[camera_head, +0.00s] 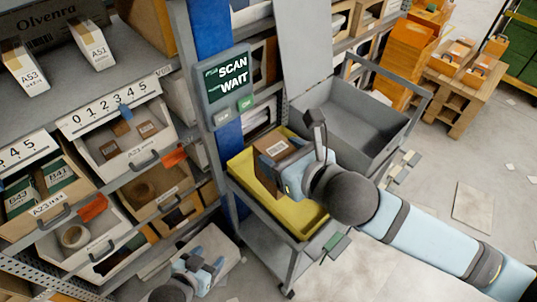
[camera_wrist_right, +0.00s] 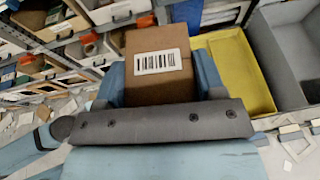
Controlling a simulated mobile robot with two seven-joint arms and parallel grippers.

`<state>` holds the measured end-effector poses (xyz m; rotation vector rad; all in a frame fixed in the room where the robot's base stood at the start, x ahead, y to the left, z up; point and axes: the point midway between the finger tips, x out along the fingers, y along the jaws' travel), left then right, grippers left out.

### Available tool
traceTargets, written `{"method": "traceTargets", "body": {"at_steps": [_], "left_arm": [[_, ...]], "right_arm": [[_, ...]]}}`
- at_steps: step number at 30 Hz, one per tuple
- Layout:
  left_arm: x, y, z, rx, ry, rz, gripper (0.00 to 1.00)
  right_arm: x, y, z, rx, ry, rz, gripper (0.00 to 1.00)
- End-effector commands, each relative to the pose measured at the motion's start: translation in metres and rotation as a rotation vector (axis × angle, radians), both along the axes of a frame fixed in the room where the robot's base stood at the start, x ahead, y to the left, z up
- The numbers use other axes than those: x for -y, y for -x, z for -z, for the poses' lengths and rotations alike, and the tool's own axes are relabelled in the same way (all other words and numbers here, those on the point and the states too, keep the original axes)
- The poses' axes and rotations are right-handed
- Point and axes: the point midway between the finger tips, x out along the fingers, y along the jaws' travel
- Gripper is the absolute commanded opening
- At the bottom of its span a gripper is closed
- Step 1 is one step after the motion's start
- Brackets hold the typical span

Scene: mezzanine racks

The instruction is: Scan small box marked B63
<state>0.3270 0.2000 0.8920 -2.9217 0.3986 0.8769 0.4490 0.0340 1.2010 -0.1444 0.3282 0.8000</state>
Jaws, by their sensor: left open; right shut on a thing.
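My right gripper (camera_head: 294,174) is shut on a small brown box (camera_head: 276,147), held over the yellow tote on the cart. In the right wrist view the box (camera_wrist_right: 157,62) sits between the two blue fingers, with a white barcode label facing the camera. I cannot read B63 on it. A scanner panel (camera_head: 224,84) on the blue rack post reads "SCAN" and "WAIT", with small buttons below; the box is below and right of it. My left gripper (camera_head: 205,270) is open and empty, low by the lower shelves.
The yellow tote (camera_head: 310,223) and a grey bin (camera_head: 377,153) are on the cart. Shelves at left hold labelled bins (camera_head: 123,157) and white boxes AS3 and AS1 (camera_head: 92,45).

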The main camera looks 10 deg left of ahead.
Motion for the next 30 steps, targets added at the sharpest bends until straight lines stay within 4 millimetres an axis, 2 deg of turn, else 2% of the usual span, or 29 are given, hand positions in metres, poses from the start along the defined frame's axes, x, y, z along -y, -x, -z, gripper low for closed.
{"method": "traceTargets", "body": {"at_steps": [3,8,24,30], "left_arm": [[0.0,0.002,0.001,-0.004,-0.001,0.0,0.6],[0.0,0.002,0.003,-0.004,-0.001,0.0,0.6],[0.006,-0.001,0.02,-0.002,0.008,0.009,0.6],[0.008,-0.001,0.023,-0.002,0.01,0.012,0.6]], "right_arm": [[-0.019,0.011,-0.006,0.003,-0.001,-0.076,0.35],[-0.03,0.012,-0.007,0.0,-0.002,-0.103,0.35],[-0.087,-0.032,-0.013,-0.002,-0.004,-0.1,0.35],[-0.1,-0.043,-0.016,0.001,-0.004,-0.1,0.35]]}}
